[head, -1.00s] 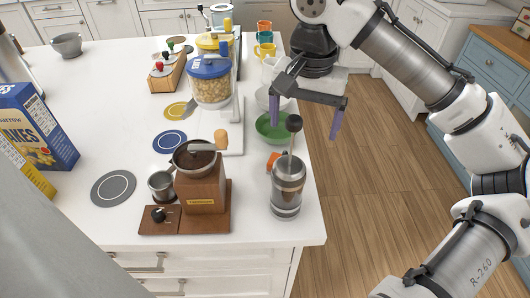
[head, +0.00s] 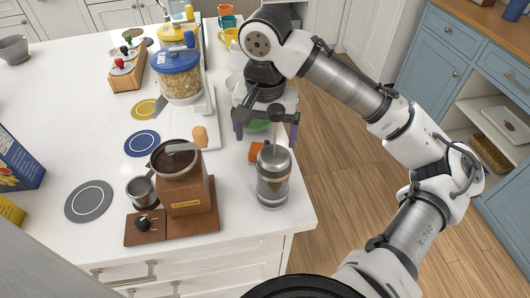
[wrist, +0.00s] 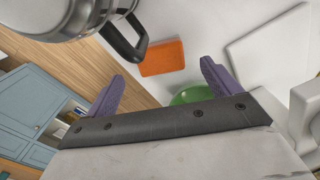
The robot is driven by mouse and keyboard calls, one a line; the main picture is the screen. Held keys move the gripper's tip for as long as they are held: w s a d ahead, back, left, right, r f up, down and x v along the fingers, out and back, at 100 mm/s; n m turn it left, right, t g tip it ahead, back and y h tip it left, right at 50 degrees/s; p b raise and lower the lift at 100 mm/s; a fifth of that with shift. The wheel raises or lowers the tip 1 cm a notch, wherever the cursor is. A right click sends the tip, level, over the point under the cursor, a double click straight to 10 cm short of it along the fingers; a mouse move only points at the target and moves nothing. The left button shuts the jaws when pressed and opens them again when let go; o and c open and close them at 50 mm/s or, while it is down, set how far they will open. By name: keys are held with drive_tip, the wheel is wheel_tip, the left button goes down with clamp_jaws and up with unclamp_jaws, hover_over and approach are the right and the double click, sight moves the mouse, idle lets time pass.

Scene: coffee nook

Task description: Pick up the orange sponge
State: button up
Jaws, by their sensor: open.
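The orange sponge (wrist: 162,57) lies flat on the white counter in the wrist view, near the counter's edge and next to the black handle of the French press. In the head view the sponge (head: 256,151) is partly hidden behind the French press (head: 273,180). My gripper (head: 265,133) is open and empty, with its two purple fingers spread. It is above the counter on the far side of the sponge, over the green bowl. In the wrist view my gripper (wrist: 162,85) shows the sponge ahead, between and beyond its fingertips.
The green bowl (wrist: 190,95) is beside the sponge. A wooden coffee grinder (head: 185,185) stands left of the French press. The wooden floor lies off the counter's right edge.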

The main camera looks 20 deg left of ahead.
drive_tip(key=shift+s+f+p, duration=0.1)
drive_tip(key=shift+f+p, duration=0.2)
drive_tip(key=shift+f, duration=2.3)
drive_tip(key=c, duration=1.1)
wheel_tip(320, 180, up, 20)
drive_tip(key=shift+r, duration=0.1)
